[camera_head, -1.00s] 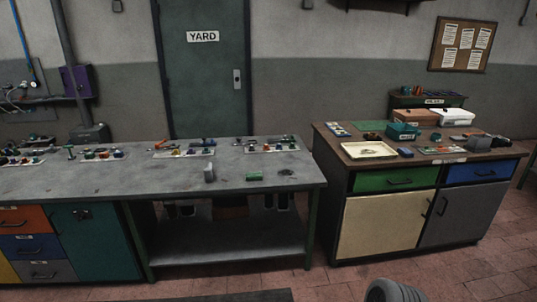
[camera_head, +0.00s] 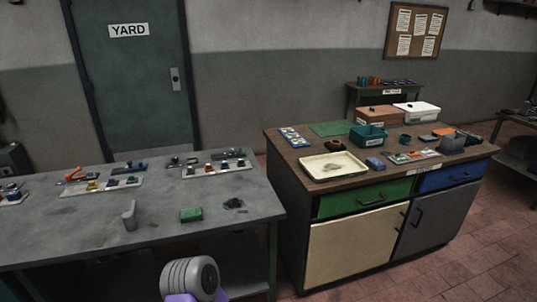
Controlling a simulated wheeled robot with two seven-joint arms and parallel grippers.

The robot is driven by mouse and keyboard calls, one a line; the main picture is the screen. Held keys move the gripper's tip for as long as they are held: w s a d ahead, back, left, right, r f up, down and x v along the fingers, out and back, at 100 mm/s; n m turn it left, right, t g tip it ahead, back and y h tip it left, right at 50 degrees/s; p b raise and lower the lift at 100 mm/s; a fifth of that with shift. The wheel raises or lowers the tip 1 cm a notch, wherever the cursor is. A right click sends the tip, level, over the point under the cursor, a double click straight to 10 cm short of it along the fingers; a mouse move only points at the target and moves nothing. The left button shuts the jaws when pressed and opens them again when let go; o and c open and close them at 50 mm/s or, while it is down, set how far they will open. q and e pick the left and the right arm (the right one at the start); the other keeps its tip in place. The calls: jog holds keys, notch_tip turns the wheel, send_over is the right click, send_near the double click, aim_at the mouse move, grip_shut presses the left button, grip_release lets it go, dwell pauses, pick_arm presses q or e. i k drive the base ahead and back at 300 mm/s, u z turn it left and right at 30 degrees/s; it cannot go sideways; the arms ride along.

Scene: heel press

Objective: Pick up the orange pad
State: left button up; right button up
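A small flat orange piece (camera_head: 443,131) lies toward the back right of the wooden-topped cabinet (camera_head: 290,163), beside a dark grey block. It looks like the orange pad but is too small to be sure. A labelled strip (camera_head: 412,157) at the cabinet's front holds several small coloured pieces, some of them orange or red. Neither of my grippers is in view. Only a grey, rounded part of my own body with some purple shows at the bottom.
A grey workbench (camera_head: 75,235) on the left carries a green block (camera_head: 191,214), an upright grey piece (camera_head: 130,215) and strips of small parts. The cabinet also holds a cream tray (camera_head: 333,166), a blue pad (camera_head: 375,163) and a teal bin (camera_head: 368,135). Open floor lies at right.

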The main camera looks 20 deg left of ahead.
aim_at(209, 169)
jog(key=u, duration=0.35)
jog(key=i, duration=1.35)
jog(key=u, duration=1)
